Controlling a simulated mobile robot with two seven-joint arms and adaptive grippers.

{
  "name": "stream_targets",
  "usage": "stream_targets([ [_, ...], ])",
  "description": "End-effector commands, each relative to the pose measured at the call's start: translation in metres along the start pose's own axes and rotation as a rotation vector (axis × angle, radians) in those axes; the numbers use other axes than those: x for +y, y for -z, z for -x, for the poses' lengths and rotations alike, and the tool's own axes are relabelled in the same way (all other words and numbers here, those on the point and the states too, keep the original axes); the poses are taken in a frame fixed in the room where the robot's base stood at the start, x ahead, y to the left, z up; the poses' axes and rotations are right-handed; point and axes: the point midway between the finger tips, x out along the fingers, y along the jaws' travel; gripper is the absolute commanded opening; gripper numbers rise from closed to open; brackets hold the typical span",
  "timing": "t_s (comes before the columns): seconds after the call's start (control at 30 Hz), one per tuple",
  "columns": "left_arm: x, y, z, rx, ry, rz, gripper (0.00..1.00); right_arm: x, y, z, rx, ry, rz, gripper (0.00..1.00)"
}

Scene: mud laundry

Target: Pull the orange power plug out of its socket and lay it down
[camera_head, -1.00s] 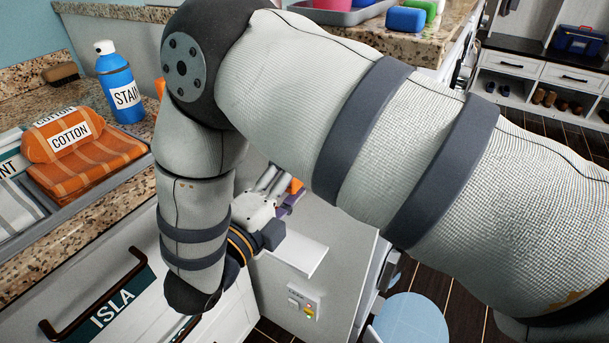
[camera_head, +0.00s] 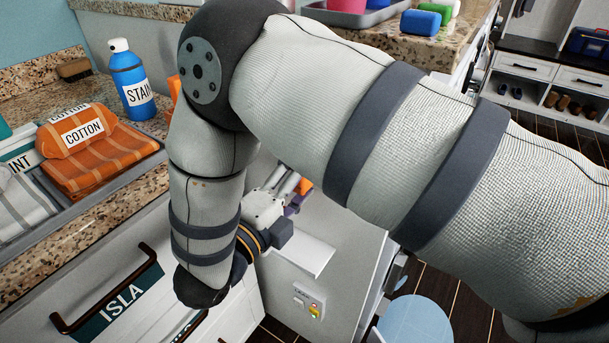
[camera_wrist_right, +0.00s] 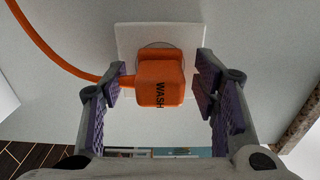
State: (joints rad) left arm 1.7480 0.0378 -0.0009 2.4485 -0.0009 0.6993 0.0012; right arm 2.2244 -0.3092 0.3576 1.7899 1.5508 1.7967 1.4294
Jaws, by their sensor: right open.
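The orange power plug (camera_wrist_right: 160,80), marked WASH, sits against a white socket plate (camera_wrist_right: 130,42) in the right wrist view. An orange cord (camera_wrist_right: 50,57) leaves the plug's left side and runs up left. My right gripper (camera_wrist_right: 160,92) is open, with its purple-padded fingers on either side of the plug. The left finger is close to the plug and the cord's base; a gap shows on the right. Contact cannot be told. In the head view my right gripper (camera_head: 292,196) is partly hidden behind my arm, with a bit of orange beside it. My left gripper is not in view.
A white ledge (camera_head: 312,258) and a small outlet with coloured buttons (camera_head: 308,301) are below my right gripper. The counter edge (camera_head: 120,205) is to the left, with orange cotton cloths (camera_head: 95,155) and a blue stain bottle (camera_head: 131,80). A blue round stool (camera_head: 414,320) stands lower right.

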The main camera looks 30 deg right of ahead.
Motion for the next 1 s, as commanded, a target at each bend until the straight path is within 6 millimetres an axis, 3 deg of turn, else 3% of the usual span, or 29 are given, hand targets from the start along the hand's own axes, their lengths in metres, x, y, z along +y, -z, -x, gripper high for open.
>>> stream_targets([
  [0.73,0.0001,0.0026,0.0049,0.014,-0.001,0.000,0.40,-0.0001,-0.0001,0.0001,0.000,0.000,0.000,0.55],
  [0.9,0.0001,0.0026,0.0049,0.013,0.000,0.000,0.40,-0.0001,0.0000,0.0001,0.000,0.000,0.000,0.16],
  [1.0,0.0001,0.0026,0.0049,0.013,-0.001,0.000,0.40,-0.0001,0.0000,0.0001,0.000,0.000,0.000,0.00],
])
